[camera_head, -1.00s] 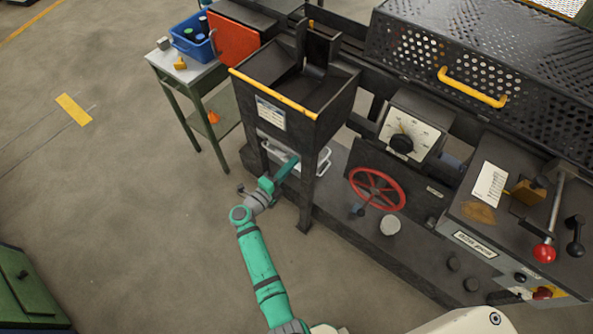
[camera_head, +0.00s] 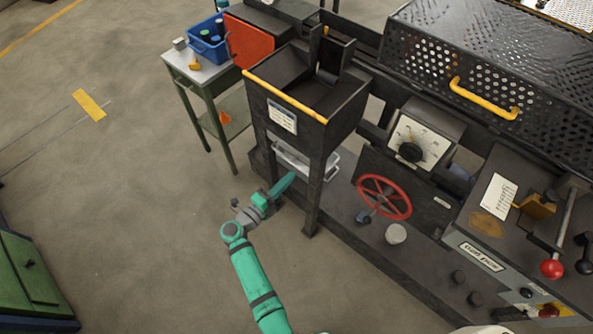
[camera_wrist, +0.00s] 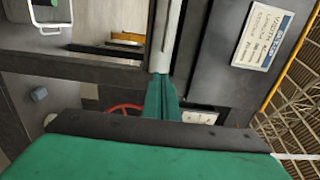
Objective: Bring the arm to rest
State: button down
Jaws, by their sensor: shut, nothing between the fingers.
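My arm reaches up from the bottom of the head view, green with grey joints. My gripper (camera_head: 289,180) is at its far end, low in front of the black hopper stand (camera_head: 312,198). In the wrist view the green fingers (camera_wrist: 162,97) are together, with nothing seen between them. A pale bar or tube (camera_wrist: 166,35) lies in line beyond the fingertips; I cannot tell whether they touch it. In the head view the fingertips lie just below a light metal tray with handles (camera_head: 297,160) under the hopper.
The black hopper (camera_head: 305,100) has a yellow front edge. A red handwheel (camera_head: 384,197) and a dial box (camera_head: 425,135) stand to its right. A small table (camera_head: 205,75) with a blue bin (camera_head: 207,45) is behind left. Open floor (camera_head: 120,190) lies left of my arm.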

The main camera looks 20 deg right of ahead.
jog(key=v, duration=0.7)
jog(key=shift+s+a, duration=0.1)
jog(key=s+a+r+n+t+y, duration=0.1)
jog(key=s+r+n+y, duration=0.3)
jog(key=s+n, duration=0.5)
jog(key=s+a+r+n+t+y, duration=0.2)
jog(key=s+r+n+y, duration=0.3)
jog(key=s+n, duration=0.5)
jog(key=s+a+r+n+t+y, duration=0.2)
jog(key=s+r+n+y, duration=0.3)
jog(key=s+n, duration=0.5)
jog(key=s+y, duration=0.1)
jog(key=s, duration=0.4)
jog(key=shift+a, duration=0.25)
jog(key=shift+f+t, duration=0.1)
jog(key=shift+t, duration=0.2)
